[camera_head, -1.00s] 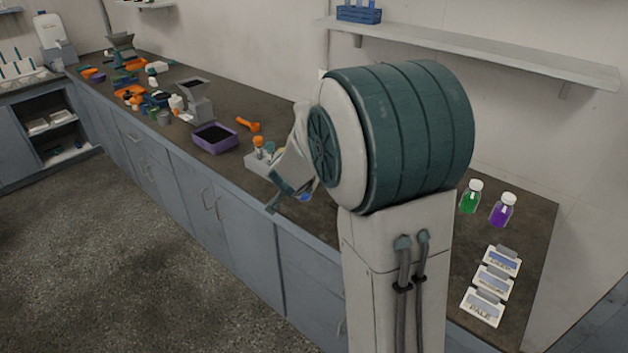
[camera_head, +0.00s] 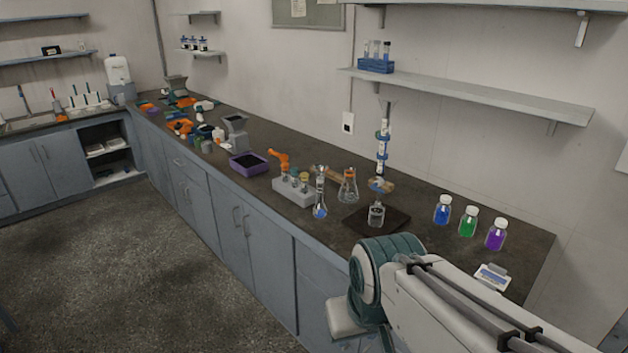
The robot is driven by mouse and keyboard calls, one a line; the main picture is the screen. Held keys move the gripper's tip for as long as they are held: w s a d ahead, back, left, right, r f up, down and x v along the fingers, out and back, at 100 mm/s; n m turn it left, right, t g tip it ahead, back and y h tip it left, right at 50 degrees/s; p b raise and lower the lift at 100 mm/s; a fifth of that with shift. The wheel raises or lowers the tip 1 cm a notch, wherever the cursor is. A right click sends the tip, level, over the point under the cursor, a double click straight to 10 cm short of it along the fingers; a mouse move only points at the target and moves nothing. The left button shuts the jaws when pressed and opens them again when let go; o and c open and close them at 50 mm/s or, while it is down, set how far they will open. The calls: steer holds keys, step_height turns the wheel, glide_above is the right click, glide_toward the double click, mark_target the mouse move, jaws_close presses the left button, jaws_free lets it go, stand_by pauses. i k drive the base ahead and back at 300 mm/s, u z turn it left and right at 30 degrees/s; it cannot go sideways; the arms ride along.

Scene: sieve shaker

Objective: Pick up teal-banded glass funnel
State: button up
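I cannot make out a teal-banded glass funnel for certain. A tall clear glass piece (camera_head: 320,190) with blue at its base stands near the bench's front edge. An orange-tinted glass flask (camera_head: 348,188) stands behind and right of it. A clear glass vessel (camera_head: 376,216) stands on a dark base plate below an upright column (camera_head: 382,150) with blue and white parts. My arm reaches in from the lower right, in front of the bench, with its pale and teal links showing. My gripper's fingers do not show, so its state is hidden.
A grey rack (camera_head: 294,192) with small vials and a purple tray (camera_head: 248,163) lie left of the glassware. Blue, green (camera_head: 467,222) and purple bottles stand at right, near a label card (camera_head: 491,277). A shelf (camera_head: 470,90) hangs above. The floor before the cabinets is clear.

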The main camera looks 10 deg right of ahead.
mark_target(320, 175)
steer(key=u, duration=0.55)
steer(key=i, duration=0.8)
steer(key=z, duration=0.7)
steer(key=i, duration=0.4)
steer(key=z, duration=0.35)
